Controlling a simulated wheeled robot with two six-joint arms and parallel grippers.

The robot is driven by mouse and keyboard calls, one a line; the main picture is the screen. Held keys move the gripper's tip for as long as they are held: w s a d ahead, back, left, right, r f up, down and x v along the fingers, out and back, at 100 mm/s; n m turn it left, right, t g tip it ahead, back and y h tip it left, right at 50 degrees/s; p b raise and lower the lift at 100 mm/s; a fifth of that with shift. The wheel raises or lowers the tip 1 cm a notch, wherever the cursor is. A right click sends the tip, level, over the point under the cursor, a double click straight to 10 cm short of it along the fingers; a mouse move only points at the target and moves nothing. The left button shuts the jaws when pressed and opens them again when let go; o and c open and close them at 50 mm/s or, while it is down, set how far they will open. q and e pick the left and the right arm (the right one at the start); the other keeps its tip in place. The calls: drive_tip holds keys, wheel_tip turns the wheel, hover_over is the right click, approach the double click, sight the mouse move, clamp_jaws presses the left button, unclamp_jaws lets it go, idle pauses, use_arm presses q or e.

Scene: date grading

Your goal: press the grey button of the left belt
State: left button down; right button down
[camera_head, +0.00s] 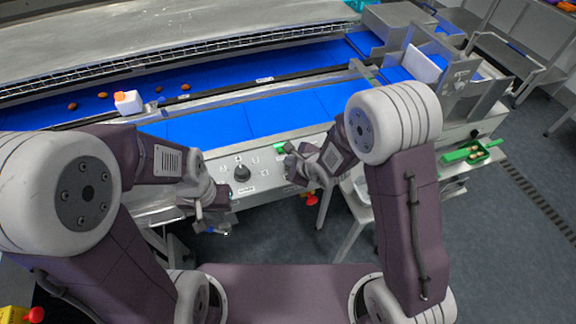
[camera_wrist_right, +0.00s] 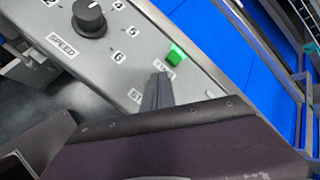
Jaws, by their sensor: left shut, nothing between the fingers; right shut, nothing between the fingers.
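The control panel (camera_head: 262,170) on the front of the belt has a black speed knob (camera_head: 241,173) and a lit green button (camera_head: 279,148). In the right wrist view the green button (camera_wrist_right: 177,56) sits just beyond the tips of my right gripper (camera_wrist_right: 158,78). That gripper is shut and empty, over the panel, covering part of a label beginning "ST". I cannot tell whether it touches the panel. No grey button can be made out; the gripper hides part of the panel. My left gripper (camera_head: 199,212) is shut and empty, low at the panel's left end.
The blue belt (camera_head: 210,128) runs behind the panel. A white container with an orange cap (camera_head: 128,102) and several dates lie around the far belt. A red knob (camera_head: 311,199) is below the panel. A green tray (camera_head: 470,153) stands at the right.

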drive_tip(key=shift+f, duration=0.45)
idle(0.6)
drive_tip(key=shift+r+p, duration=0.7)
drive_tip(key=shift+r, duration=0.2)
wheel_tip(320, 180, up, 5)
drive_tip(key=p, duration=0.5)
drive_tip(key=shift+r, duration=0.1)
drive_tip(key=shift+d, duration=0.1)
idle(0.5)
